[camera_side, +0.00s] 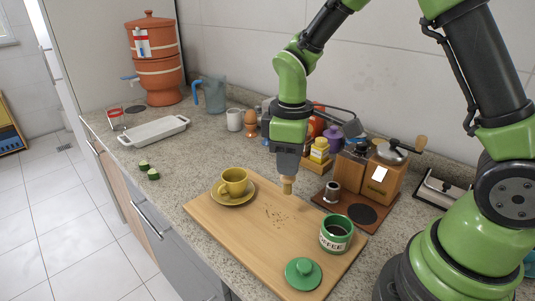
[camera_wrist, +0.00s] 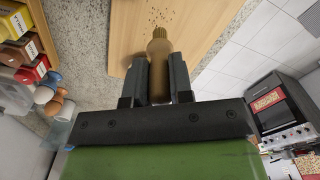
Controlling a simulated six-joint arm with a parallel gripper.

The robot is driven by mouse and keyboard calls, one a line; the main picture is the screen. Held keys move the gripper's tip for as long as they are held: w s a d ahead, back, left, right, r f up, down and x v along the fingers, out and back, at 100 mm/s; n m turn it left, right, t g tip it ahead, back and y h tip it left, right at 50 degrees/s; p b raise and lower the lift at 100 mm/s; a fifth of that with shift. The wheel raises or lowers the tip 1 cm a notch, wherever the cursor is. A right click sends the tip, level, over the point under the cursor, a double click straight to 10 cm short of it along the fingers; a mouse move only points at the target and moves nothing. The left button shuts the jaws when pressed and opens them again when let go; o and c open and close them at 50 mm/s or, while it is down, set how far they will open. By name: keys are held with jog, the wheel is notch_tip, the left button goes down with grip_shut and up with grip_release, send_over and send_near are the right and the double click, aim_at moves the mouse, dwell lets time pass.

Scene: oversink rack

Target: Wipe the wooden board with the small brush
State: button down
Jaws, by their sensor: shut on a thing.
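The wooden board (camera_side: 226,226) lies on the stone counter. Its surface also shows in the wrist view (camera_wrist: 200,22). Small dark crumbs (camera_side: 276,217) are scattered near its middle, and they show past the brush in the wrist view (camera_wrist: 158,15). My gripper (camera_side: 287,172) is shut on the small brush, which is tan and wooden (camera_wrist: 160,55). In the side view the brush (camera_side: 288,186) points down over the back part of the board, just behind the crumbs. I cannot tell whether its tip touches the board.
On the board stand a yellow cup (camera_side: 233,180) on a saucer (camera_side: 232,199), a green coffee tin (camera_side: 336,233) and a green lid (camera_side: 303,274). A coffee grinder (camera_side: 383,178) and jars stand behind. A white tray (camera_side: 153,131) sits left. The board's front left is clear.

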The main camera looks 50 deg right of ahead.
jog(key=shift+s+d+f, duration=0.1)
jog(key=shift+s+f, duration=0.35)
jog(key=shift+f, duration=0.6)
jog(key=shift+s+f, duration=0.4)
jog(key=shift+f, duration=0.6)
jog(key=shift+s+d+f, duration=0.1)
jog(key=shift+s+f, duration=0.35)
jog(key=shift+f, duration=0.6)
notch_tip(320, 180, down, 2)
jog(key=shift+w+r, duration=0.25)
jog(key=shift+w, duration=0.7)
jog(key=shift+w+f, duration=0.2)
jog(key=shift+w, duration=3.9)
jog(key=shift+a, duration=0.45)
jog(key=shift+s, duration=4.85)
jog(key=shift+s+a, duration=0.15)
jog(key=shift+s, duration=0.05)
jog(key=shift+w+a, duration=0.2)
jog(key=shift+a, duration=0.1)
jog(key=shift+w, duration=4.95)
notch_tip(320, 180, up, 8)
